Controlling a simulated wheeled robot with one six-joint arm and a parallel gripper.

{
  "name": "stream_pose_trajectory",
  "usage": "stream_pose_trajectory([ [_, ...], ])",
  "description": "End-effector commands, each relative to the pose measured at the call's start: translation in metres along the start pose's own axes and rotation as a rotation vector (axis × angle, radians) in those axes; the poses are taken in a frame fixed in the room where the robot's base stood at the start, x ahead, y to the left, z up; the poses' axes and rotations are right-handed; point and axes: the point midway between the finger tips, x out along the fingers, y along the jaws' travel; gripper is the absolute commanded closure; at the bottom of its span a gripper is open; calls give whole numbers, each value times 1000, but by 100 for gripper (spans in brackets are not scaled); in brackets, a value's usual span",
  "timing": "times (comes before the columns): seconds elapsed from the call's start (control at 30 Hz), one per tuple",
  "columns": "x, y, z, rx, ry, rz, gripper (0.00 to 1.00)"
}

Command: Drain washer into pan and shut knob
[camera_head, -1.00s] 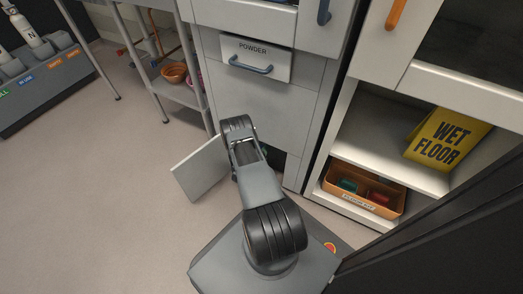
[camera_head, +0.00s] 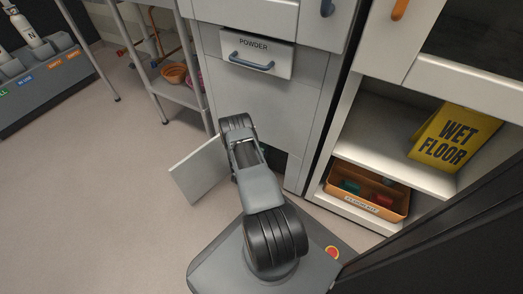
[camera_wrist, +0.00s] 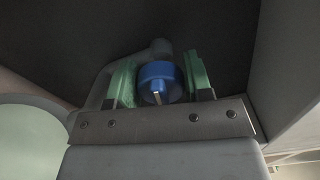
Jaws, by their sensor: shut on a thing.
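The washer (camera_head: 268,108) is a pale grey front with a powder drawer (camera_head: 256,57) at the top. Its small lower flap (camera_head: 198,169) stands open to the left of my arm. In the wrist view a blue knob (camera_wrist: 161,83) with a pale mark on its face sits in a dark recess. My gripper (camera_wrist: 158,80) has its green fingers on both sides of the knob and is shut on it. A pale green, round-edged thing (camera_wrist: 28,140) at the left of the wrist view may be the pan. My arm hides the recess in the head view.
A wire-leg rack (camera_head: 180,92) with an orange bowl (camera_head: 175,74) stands to the left. A shelf on the right holds a yellow wet floor sign (camera_head: 455,137) and an orange bin (camera_head: 343,196). Open floor (camera_head: 90,200) lies at the left.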

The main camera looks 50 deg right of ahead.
Motion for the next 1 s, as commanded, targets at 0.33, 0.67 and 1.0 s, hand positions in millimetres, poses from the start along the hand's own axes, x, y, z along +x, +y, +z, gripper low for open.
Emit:
stream_pose_trajectory([
  [0.33,0,1,-1,-179,2,1,77],
  [0.67,0,1,-1,-234,2,1,77],
  [1.0,0,1,-1,-237,1,1,77],
])
